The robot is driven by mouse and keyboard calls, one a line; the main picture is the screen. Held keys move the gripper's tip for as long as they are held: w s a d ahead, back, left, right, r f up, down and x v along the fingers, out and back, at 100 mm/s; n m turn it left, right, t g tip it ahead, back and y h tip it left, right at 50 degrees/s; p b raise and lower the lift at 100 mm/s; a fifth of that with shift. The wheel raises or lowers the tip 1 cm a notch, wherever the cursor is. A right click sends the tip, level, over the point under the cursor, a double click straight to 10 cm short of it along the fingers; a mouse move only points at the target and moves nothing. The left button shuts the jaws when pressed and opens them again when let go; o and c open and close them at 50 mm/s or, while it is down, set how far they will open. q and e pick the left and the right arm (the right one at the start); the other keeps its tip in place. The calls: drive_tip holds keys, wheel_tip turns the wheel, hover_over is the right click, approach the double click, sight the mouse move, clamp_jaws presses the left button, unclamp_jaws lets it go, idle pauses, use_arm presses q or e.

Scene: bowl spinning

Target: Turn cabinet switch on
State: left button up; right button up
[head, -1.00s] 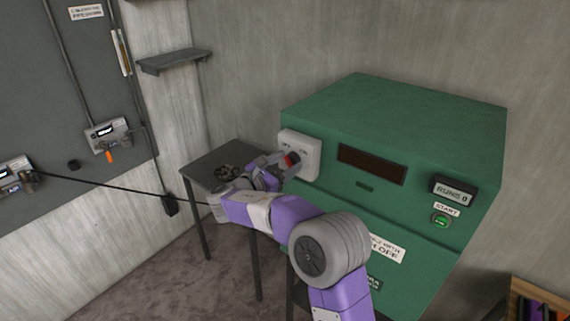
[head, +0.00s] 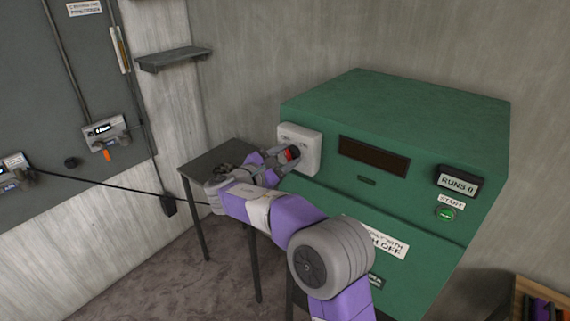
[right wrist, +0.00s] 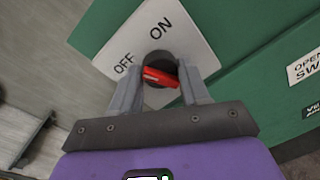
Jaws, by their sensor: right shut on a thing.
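The cabinet switch is a red handle (right wrist: 160,77) on a dark round hub, mounted on a white plate (right wrist: 192,45) marked OFF at left and ON above. In the head view the red handle (head: 293,153) shows on the white plate (head: 309,162) at the left of the green cabinet's front (head: 420,170). My right gripper (right wrist: 160,85) has a finger on either side of the handle and is shut on it. In the wrist view the handle lies nearly crosswise, its pale-marked end toward the OFF side. My left gripper is out of view.
A small dark table (head: 215,160) stands left of the cabinet, under my right arm. A green START button (head: 446,214) and a RUNS display (head: 458,184) are at the cabinet's right.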

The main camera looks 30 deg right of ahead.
drive_tip(key=shift+f+m+b, duration=0.15)
drive_tip(key=shift+m+b, duration=0.65)
drive_tip(key=shift+m, duration=0.2)
drive_tip(key=m+b, duration=0.6)
drive_tip(key=b, duration=0.1)
drive_tip(key=shift+s+m+y, duration=0.15)
drive_tip(key=shift+m+y, duration=0.25)
drive_tip(key=m+b, duration=0.3)
drive_tip(key=shift+t, duration=0.3)
drive_tip(key=shift+m+b, duration=0.6)
drive_tip(key=shift+m, duration=0.2)
drive_tip(key=shift+d, duration=0.1)
drive_tip(key=o, duration=1)
drive_tip(key=shift+o, duration=0.2)
drive_tip(key=v, duration=0.7)
drive_tip(key=shift+s+a, duration=0.15)
drive_tip(key=shift+a, duration=0.15)
